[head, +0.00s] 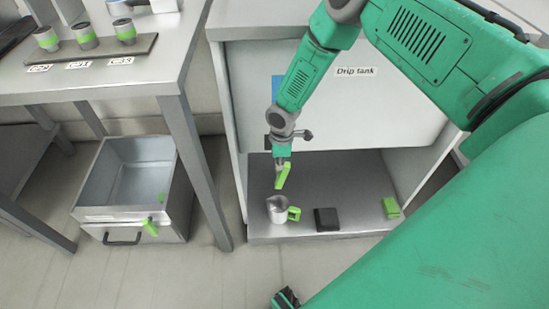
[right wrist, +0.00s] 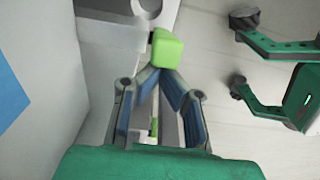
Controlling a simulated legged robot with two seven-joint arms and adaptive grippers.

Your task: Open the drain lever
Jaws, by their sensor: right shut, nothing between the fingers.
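A lime green lever (head: 283,176) hangs slanted below the front of the tank, above the open bay. My right gripper (head: 282,157) is directly above it in the head view, pointing down. Its fingers are small there, and contact cannot be told. In the right wrist view, the fingers (right wrist: 163,70) come together to a point and hold nothing. A lime green block (right wrist: 167,48), seemingly the lever's end, appears at the fingertips. The valve body is mostly hidden by my arm. My left gripper is in neither view.
The white drip tank cabinet (head: 355,108) is behind my arm. On its lower shelf (head: 355,205) are a grey mug (head: 277,212) with a green handle, a black block (head: 326,219) and a green block (head: 391,207). An open drawer bin (head: 125,205) stands at left under a table (head: 120,72).

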